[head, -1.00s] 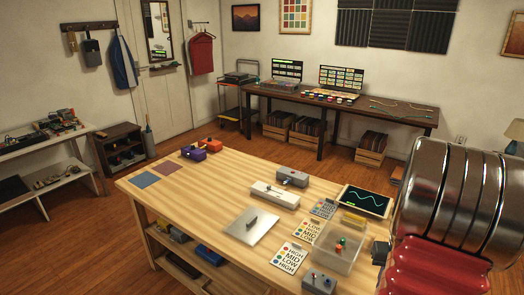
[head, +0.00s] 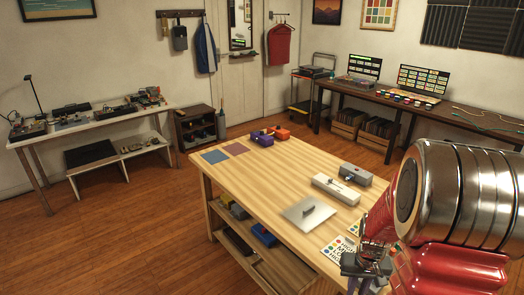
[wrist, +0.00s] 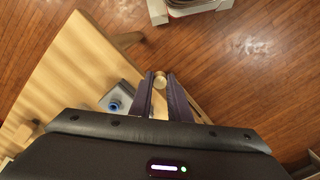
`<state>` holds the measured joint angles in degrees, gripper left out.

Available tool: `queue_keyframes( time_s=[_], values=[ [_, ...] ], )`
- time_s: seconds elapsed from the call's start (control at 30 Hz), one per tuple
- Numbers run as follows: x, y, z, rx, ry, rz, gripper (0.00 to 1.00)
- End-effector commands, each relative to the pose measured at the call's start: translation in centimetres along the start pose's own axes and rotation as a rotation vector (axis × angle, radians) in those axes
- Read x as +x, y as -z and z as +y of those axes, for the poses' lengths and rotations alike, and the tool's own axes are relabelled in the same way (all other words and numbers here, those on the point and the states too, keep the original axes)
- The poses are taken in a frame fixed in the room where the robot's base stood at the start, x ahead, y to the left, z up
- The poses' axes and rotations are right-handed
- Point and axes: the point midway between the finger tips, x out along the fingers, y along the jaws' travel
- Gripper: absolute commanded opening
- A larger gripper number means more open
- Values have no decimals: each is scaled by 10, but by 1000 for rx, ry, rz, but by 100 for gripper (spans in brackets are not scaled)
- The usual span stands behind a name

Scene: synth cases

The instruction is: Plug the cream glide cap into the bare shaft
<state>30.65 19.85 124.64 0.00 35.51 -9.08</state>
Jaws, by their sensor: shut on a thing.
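The cream glide cap (wrist: 160,80) shows in the wrist view as a small pale piece between the fingertips. My gripper (wrist: 160,86) is shut on it, and the cap is held clear of any surface, with wood floor behind it. In the head view my arm fills the right side, and the cap cannot be made out. A white box (head: 340,188) and a flat metal plate (head: 310,212) with a dark upright piece (head: 309,209) lie on the table. I cannot tell which part is the bare shaft.
A grey box (head: 356,173) stands behind the white box. The wrist view shows a blue knob (wrist: 115,106) left of the fingers.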

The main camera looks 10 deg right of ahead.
Motion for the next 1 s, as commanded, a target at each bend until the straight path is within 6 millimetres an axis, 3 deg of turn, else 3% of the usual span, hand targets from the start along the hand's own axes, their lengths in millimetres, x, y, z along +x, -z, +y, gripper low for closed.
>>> queue_keyframes(
  time_s=[0.7, 0.83, 1.0],
  values=[
    [50, 36, -217, -323, 0, -2, 0],
    [57, 38, -246, -361, 0, -1, 0],
    [60, 39, -259, -378, 0, 0, 0]
  ],
)
